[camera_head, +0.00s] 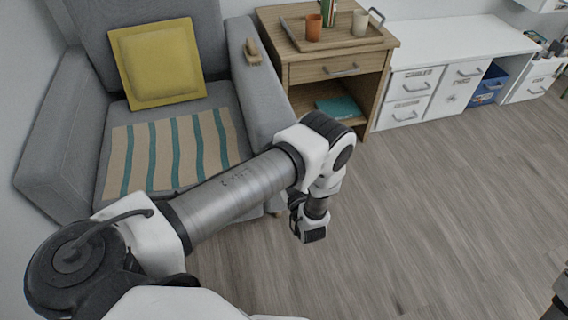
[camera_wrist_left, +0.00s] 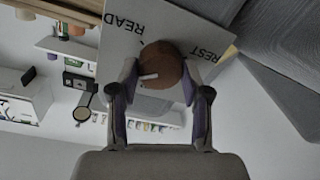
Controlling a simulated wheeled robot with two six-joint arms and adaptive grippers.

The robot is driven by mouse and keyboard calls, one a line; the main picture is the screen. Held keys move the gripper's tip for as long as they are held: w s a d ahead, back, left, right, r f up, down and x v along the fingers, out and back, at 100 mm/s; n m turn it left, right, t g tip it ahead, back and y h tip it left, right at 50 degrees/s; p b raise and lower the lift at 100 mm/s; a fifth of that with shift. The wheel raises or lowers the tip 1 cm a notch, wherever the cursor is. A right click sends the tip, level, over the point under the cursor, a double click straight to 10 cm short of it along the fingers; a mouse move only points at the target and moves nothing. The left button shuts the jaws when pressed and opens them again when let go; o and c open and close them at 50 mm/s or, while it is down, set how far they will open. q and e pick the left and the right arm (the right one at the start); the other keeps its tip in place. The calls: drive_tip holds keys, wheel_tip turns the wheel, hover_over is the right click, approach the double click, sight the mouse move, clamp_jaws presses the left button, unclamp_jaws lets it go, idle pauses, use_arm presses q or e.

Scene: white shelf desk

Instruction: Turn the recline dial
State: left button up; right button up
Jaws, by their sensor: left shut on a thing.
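The recline dial (camera_wrist_left: 163,62) is a brown round knob with a white pointer mark on its left part in the left wrist view. It sits on a white plate (camera_wrist_left: 170,22) with the labels READ and REST, seen upside down. The mark points left, at neither label. My left gripper (camera_wrist_left: 160,80) has a finger on each side of the dial and is shut on it. In the head view my left gripper (camera_head: 309,234) is low by the armchair's right side; the dial and plate are hidden there.
A grey armchair (camera_head: 262,105) holds a yellow cushion (camera_head: 158,62) and a striped blanket (camera_head: 170,150). A wooden side table (camera_head: 330,72) stands behind my arm, with a tray and cups on top. White drawer units (camera_head: 440,60) line the wall.

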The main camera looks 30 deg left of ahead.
use_arm(q)
drive_tip(key=shift+r+n+h+p, duration=0.1)
drive_tip(key=shift+n+h+p, duration=0.3)
drive_tip(key=shift+n+p, duration=3.95)
drive_tip(key=n+b, duration=0.2)
drive_tip(key=n, duration=0.1)
drive_tip(key=o, duration=1.2)
drive_tip(key=shift+c, duration=0.2)
drive_tip(key=v, duration=1.2)
